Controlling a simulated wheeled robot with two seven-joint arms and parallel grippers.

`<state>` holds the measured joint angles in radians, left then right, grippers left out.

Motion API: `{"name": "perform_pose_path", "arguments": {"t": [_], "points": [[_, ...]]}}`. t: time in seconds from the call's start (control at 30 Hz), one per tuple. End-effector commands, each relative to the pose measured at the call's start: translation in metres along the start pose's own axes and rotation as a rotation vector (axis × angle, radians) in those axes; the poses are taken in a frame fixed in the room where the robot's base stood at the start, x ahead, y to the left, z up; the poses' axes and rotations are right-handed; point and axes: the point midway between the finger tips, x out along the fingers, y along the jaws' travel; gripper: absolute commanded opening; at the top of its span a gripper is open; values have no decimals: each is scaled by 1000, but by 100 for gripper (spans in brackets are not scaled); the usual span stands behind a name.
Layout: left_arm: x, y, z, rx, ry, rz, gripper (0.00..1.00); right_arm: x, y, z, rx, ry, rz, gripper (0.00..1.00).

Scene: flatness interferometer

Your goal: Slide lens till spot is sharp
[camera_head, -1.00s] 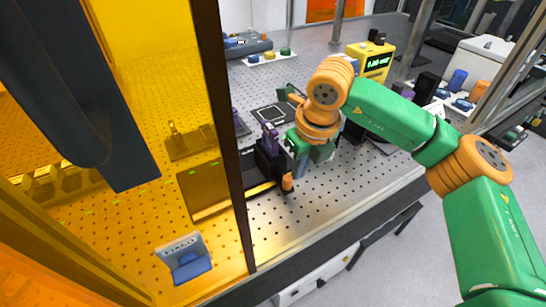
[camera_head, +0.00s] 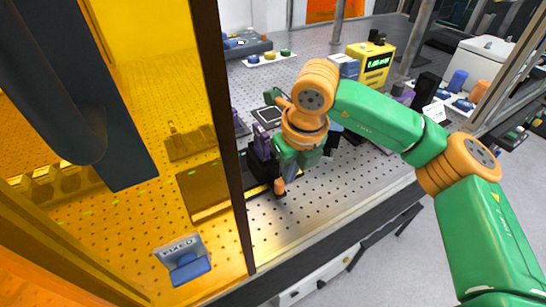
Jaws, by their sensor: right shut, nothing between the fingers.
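The lens carriage, a black block (camera_head: 262,158) with a purple top piece, stands on a dark rail (camera_head: 257,189) on the perforated metal table. An orange knob (camera_head: 279,187) sits low on its right side. My right gripper (camera_head: 289,176) is shut and empty, pointing down right beside the carriage. The fingertips overlap the carriage's right side in the picture; I cannot tell whether they touch it. I cannot make out the spot or the lens glass. My left gripper is not in view.
A yellow box (camera_head: 378,60) with a lit green display stands behind my right arm. A dark post (camera_head: 224,120) and amber panel (camera_head: 150,60) border the left. A sign (camera_head: 182,248) stands at the front left.

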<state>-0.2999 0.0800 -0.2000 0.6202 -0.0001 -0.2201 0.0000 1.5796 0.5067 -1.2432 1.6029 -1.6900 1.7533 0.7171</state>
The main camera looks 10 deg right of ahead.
Motion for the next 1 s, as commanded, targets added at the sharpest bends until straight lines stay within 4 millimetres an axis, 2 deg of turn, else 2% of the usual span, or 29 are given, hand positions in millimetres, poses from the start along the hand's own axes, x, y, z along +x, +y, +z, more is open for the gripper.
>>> {"name": "perform_pose_path", "arguments": {"t": [1.0], "points": [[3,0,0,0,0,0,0,0,26,0,-2,1,0,0]]}}
